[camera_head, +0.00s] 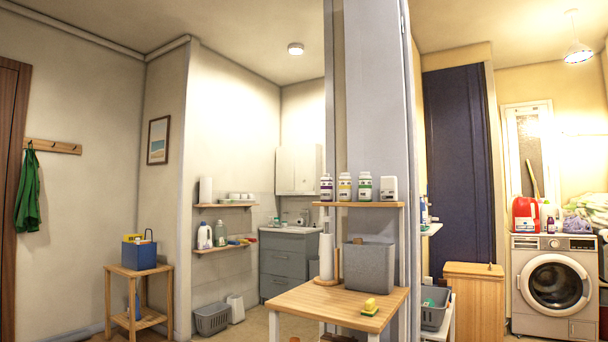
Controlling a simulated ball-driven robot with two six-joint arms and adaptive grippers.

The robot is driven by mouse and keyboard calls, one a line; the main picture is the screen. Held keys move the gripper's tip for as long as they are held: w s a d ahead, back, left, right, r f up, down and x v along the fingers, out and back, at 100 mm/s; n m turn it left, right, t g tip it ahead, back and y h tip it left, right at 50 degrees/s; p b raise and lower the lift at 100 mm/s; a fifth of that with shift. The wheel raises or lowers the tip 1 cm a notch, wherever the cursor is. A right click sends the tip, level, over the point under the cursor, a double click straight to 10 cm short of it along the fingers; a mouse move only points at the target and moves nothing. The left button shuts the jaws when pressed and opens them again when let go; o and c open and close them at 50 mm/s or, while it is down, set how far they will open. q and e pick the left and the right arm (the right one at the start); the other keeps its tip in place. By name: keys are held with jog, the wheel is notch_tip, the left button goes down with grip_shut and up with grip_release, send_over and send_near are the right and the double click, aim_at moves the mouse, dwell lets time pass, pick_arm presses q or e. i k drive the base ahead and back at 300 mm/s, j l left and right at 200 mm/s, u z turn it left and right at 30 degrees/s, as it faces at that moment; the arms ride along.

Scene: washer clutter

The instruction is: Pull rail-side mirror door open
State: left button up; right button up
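A pale wall cabinet (298,170) hangs above the sink in the back corner. Its front looks closed, and I cannot tell whether it is mirrored. No door that is clearly a mirror door shows in this view. A wooden rail with hooks (53,147) is fixed to the left wall, with a green garment (28,192) hanging from it. Neither of my grippers is in view.
A wooden table (300,304) with a grey bin (369,267) and sponge (370,306) stands in front of a grey wall end (373,100). A small wooden stand (150,318) is at left, a washing machine (553,287) at right. Some floor is clear at left centre.

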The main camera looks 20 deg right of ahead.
aim_at(305, 153)
jog(key=i, duration=1)
jog(key=i+u, duration=0.3)
jog(key=i, duration=0.35)
jog(key=i+u, duration=0.25)
jog(key=i, duration=0.35)
jog(key=i+l+u, duration=0.3)
jog(key=i, duration=0.35)
jog(key=i+z, duration=0.25)
jog(key=i, duration=0.3)
jog(key=i+j+z, duration=0.25)
jog(key=i, duration=0.3)
jog(key=i+l+z, duration=0.25)
jog(key=i+z, duration=0.2)
jog(key=i+l+z, duration=0.15)
jog(key=i+z, duration=0.6)
jog(key=z, duration=0.15)
jog(key=i+j+z, duration=0.15)
jog(key=i+z, duration=0.3)
jog(key=i, duration=0.55)
jog(key=i+l+u, duration=0.15)
jog(key=i, duration=0.95)
jog(key=i+l+u, duration=0.1)
jog(key=i, duration=0.45)
jog(key=l, duration=0.05)
